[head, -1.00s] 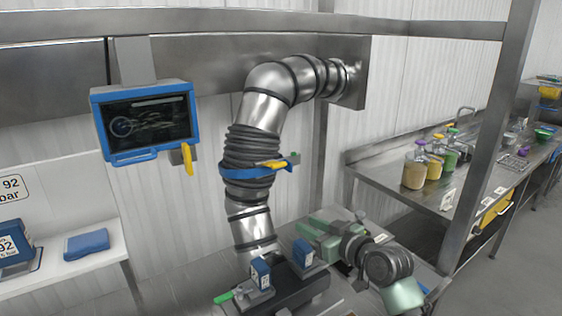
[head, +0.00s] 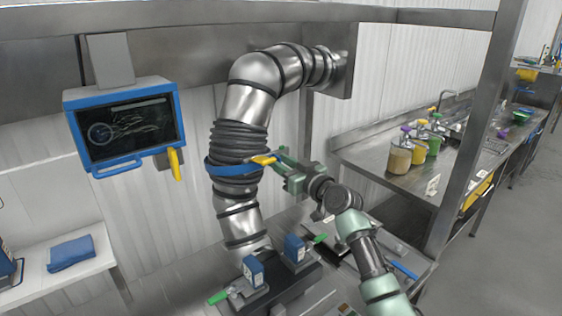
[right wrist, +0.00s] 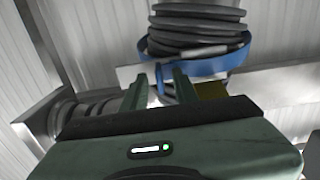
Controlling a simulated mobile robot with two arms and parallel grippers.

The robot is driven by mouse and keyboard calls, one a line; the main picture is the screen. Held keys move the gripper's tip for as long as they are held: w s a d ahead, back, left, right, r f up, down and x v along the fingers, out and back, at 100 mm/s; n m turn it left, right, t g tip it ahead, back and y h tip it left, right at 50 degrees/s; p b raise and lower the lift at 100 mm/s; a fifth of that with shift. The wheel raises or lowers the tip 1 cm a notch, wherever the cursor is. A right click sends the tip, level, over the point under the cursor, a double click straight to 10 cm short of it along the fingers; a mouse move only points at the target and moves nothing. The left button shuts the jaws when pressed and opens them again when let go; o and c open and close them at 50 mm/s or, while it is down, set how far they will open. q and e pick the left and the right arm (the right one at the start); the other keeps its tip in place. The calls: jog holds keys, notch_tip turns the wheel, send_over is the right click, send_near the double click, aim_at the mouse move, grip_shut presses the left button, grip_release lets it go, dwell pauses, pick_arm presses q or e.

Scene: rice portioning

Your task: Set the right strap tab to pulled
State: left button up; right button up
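A blue strap (head: 232,170) with a yellow piece (head: 263,159) is wrapped around the black ribbed section of a steel duct. In the earlier head frame a small tab shows at the strap's right end; now my gripper covers that spot. My right gripper (head: 284,164) is at the right side of the strap, pointing at it. In the right wrist view the fingers of the gripper (right wrist: 161,82) are apart, with part of the blue strap (right wrist: 195,70) beyond and between them. Contact with the tab cannot be told. My left gripper is not in view.
A blue-framed screen (head: 125,130) hangs left of the duct. Below stands a dark fixture (head: 285,285) with blue blocks and green handles. At the right, a steel counter (head: 370,165) holds several bottles. The space between screen and duct is clear.

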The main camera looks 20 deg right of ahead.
jog(key=shift+s+d, duration=0.1)
grip_shut()
dwell(1.3)
